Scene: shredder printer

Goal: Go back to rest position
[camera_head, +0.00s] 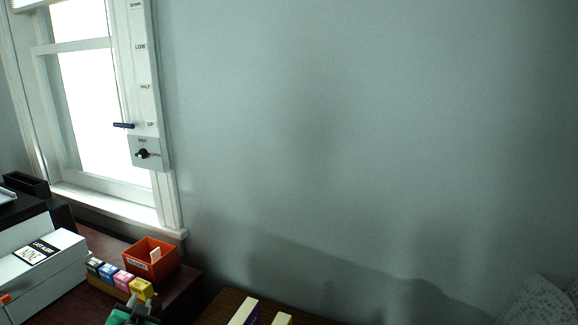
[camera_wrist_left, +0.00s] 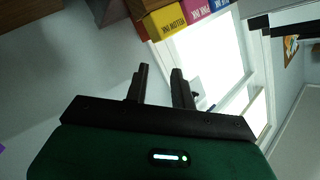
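My left gripper (camera_head: 141,298) shows at the bottom of the head view, with its green body below. It is in front of the yellow ink box; I cannot tell if it touches it. In the left wrist view its two dark fingers (camera_wrist_left: 160,70) stand apart with nothing between them. The yellow ink box (camera_wrist_left: 163,22) shows just beyond the fingers there. My right gripper is in neither view.
Several ink boxes (camera_head: 108,272) stand in a row beside an orange bin (camera_head: 151,258). A white printer (camera_head: 45,268) is at the left. A window (camera_head: 92,105) has a labelled lever panel (camera_head: 143,75). Yellow-edged items (camera_head: 244,311) stand on a wooden surface. The wall (camera_head: 370,130) is bare.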

